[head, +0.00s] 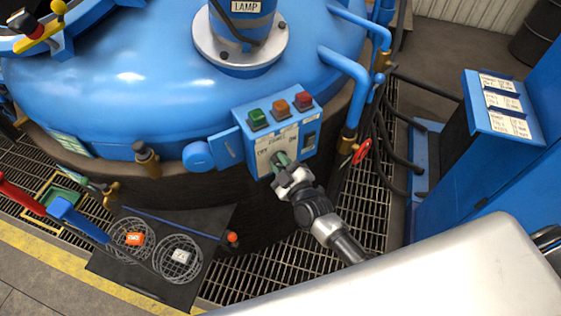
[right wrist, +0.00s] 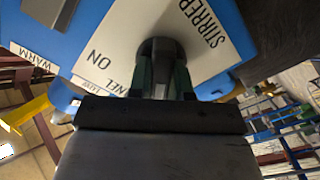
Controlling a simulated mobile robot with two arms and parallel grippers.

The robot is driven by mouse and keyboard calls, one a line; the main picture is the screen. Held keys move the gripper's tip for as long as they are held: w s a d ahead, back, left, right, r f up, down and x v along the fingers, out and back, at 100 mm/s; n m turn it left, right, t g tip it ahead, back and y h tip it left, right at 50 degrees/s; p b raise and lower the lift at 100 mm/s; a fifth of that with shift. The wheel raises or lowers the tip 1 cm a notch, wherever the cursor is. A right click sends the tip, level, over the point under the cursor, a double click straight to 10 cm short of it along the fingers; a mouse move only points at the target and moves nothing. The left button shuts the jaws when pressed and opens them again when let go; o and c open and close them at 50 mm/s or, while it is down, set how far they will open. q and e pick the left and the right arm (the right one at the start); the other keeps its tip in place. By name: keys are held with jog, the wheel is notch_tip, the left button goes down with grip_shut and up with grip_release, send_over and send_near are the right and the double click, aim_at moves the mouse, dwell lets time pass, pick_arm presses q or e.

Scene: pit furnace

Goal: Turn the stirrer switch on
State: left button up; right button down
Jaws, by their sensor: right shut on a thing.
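The stirrer switch is a dark round knob (right wrist: 158,47) on the white label plate of a blue control box (head: 239,118). The words STIRRER and ON are printed around it in the right wrist view. My right gripper (head: 281,162) reaches up to the plate from below right. In the right wrist view its two green-tipped fingers (right wrist: 163,80) are shut on the knob, one on each side. In the head view the gripper hides most of the knob. The knob's exact setting cannot be told. My left gripper is not in view.
Green (head: 258,118), orange (head: 281,109) and red (head: 303,101) buttons line the box's top. A black rocker (head: 309,140) sits right of the plate. The blue furnace lid (head: 130,85) is behind. Pipes and a red valve wheel (head: 362,151) stand close on the right.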

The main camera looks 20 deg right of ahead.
jog(key=m, duration=0.4)
jog(key=shift+d+r, duration=0.1)
jog(key=shift+d, duration=0.05)
jog(key=m, duration=0.4)
jog(key=shift+d+m, duration=0.15)
jog(key=shift+m, duration=0.25)
jog(key=m, duration=0.4)
jog(key=shift+w+d+b, duration=0.1)
jog(key=shift+d+b, duration=0.05)
jog(key=shift+b, duration=0.25)
jog(key=shift+d+m+b, duration=0.1)
jog(key=shift+m+b, duration=0.25)
jog(key=shift+m, duration=1.65)
jog(key=c, duration=1)
grip_release()
jog(key=shift+c, duration=0.2)
jog(key=b+v, duration=0.1)
jog(key=v, duration=0.9)
jog(key=shift+s, duration=0.4)
jog(key=shift+d, duration=0.1)
